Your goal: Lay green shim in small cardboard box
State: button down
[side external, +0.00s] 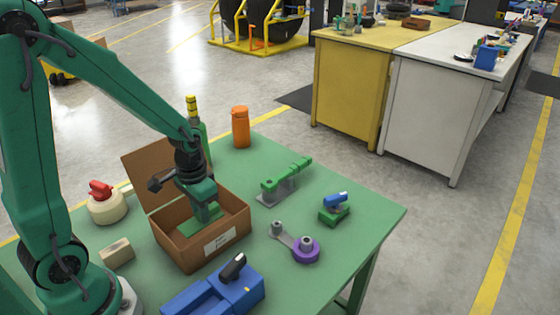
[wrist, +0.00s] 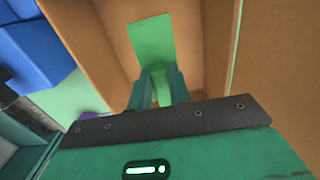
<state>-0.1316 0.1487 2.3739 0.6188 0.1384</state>
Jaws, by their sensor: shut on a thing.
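The small cardboard box (side external: 187,253) stands on the green table with its lid raised at the back and a white label on its front. My gripper (side external: 208,214) reaches down inside the box and is shut on the green shim (side external: 190,228), a flat green plate. In the wrist view the shim (wrist: 152,42) extends beyond my fingertips (wrist: 160,76) between the box walls (wrist: 205,40). I cannot tell whether the shim touches the box floor.
A blue vise (side external: 225,292) stands close in front of the box. A wooden block (side external: 117,253) and a cream round container (side external: 107,207) are at left. A green clamp (side external: 287,180), a purple-ended link (side external: 305,249) and an orange bottle (side external: 240,127) stand right and behind.

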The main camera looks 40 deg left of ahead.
jog(key=shift+f, duration=0.25)
jog(key=shift+f, duration=2.05)
jog(key=shift+f, duration=0.1)
jog(key=c, duration=1.3)
grip_release()
jog(key=shift+r, duration=6.15)
jog(key=shift+r, duration=0.1)
